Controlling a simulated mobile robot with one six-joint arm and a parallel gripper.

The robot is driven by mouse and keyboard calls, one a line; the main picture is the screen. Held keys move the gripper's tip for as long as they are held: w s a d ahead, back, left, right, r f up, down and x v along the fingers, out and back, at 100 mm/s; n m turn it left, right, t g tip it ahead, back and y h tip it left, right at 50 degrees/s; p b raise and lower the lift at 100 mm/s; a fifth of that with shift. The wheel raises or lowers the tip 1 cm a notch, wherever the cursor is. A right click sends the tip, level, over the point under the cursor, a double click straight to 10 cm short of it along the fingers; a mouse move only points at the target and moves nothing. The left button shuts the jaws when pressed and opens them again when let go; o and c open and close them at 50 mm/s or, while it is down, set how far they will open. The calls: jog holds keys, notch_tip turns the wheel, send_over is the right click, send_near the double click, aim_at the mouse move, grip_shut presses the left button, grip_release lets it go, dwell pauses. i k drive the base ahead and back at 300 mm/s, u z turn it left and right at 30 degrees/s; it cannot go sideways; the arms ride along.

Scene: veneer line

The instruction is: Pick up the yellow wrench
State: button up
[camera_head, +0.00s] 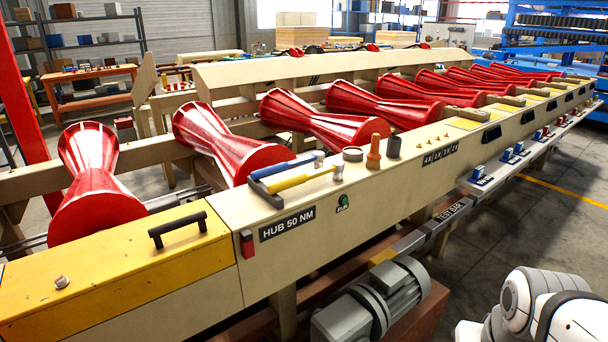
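A yellow-handled tool (300,180), which looks like the yellow wrench, lies on the beige machine housing's top, above the "HUB 50 NM" label. Its metal end points right. A similar tool with a blue handle (282,167) lies close behind it. Both rest on or beside a dark holder (266,193) at their left end; I cannot tell how they sit in it. My gripper is not in view. White rounded arm links, apparently mine, show at the bottom right, well away from the wrench.
A round gauge-like item (352,154), an orange peg (374,152) and a dark cup (393,147) stand right of the tools. Red rollers (313,120) line up behind. A black handle (178,230) rises from the yellow cover. A grey motor (372,302) sits below in front.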

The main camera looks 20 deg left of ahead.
aim_at(337, 167)
jog(key=u, duration=0.6)
jog(key=i, duration=0.95)
jog(key=u, duration=0.05)
